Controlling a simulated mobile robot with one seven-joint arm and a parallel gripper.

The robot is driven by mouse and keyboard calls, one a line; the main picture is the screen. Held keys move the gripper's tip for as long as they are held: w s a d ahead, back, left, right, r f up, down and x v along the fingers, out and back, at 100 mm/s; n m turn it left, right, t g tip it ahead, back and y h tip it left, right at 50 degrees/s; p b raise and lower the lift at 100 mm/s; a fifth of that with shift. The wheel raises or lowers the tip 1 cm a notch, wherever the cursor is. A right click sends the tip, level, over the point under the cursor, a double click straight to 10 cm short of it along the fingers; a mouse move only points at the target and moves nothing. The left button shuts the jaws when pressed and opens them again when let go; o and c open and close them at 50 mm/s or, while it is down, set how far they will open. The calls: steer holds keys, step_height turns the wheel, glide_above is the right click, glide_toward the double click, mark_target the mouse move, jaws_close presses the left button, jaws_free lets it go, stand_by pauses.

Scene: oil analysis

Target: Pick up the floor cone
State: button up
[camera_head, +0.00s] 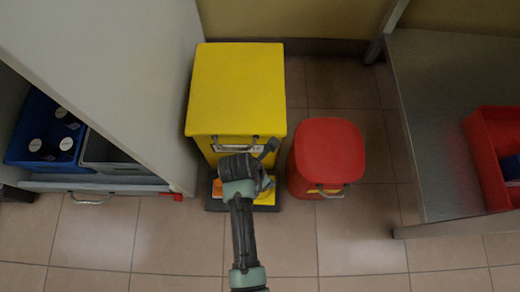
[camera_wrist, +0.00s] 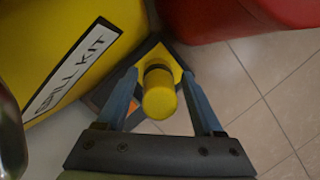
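The floor cone (camera_wrist: 159,101) has a rounded yellow top, a dark band and a flat dark base with yellow and orange areas. In the wrist view its top shows between the two blue fingers of my gripper (camera_wrist: 160,76). The fingers are wide apart, one on each side of the cone, with visible gaps and no clear contact. In the head view the cone's base (camera_head: 265,198) lies on the floor in front of the yellow bin, and my arm hides most of the cone.
The yellow spill kit bin (camera_head: 236,85) stands right behind the cone; its label shows in the wrist view (camera_wrist: 72,75). A red bin (camera_head: 330,150) stands close to the right. A white cabinet (camera_head: 130,70) is at left, a metal bench (camera_head: 435,120) at right. The front floor is clear.

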jaws_close()
stand_by(1.1)
